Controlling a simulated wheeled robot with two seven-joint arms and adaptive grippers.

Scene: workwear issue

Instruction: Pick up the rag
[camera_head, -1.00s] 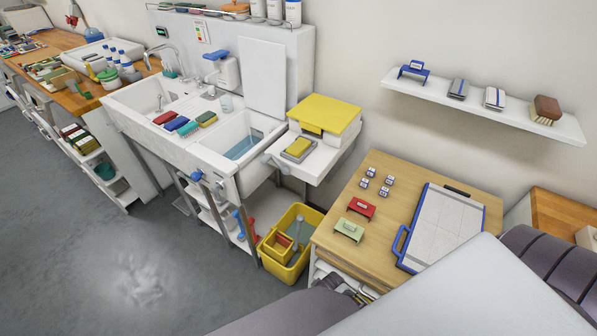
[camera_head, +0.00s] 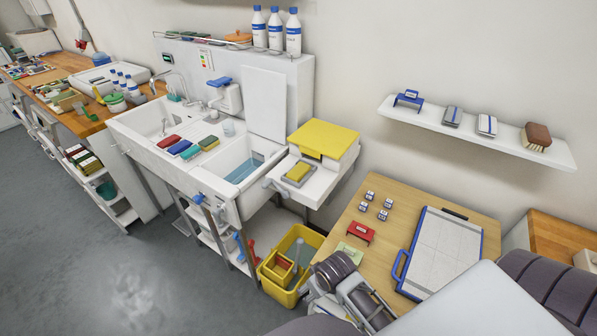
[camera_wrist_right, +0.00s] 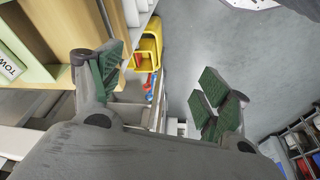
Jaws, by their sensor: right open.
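My right gripper (camera_head: 338,300) is open at the front left edge of the wooden table, near a pale green holder (camera_head: 351,251). In the right wrist view its green-padded fingers (camera_wrist_right: 160,86) stand wide apart with nothing between them. I cannot tell for sure which thing is the rag. Small red, blue and green items (camera_head: 187,147) lie on the sink's middle ledge; two grey items with blue stripes, one of them here (camera_head: 487,125), stand on the wall shelf. What lies under the table top is mostly hidden by my gripper. My left gripper is out of view.
The wooden table (camera_head: 388,243) bears a red holder (camera_head: 361,233), small labelled blocks and a blue-framed board (camera_head: 440,252). A yellow bucket (camera_head: 281,290) stands on the floor between table and sink (camera_head: 225,206). The grey floor (camera_head: 150,270) at left is open.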

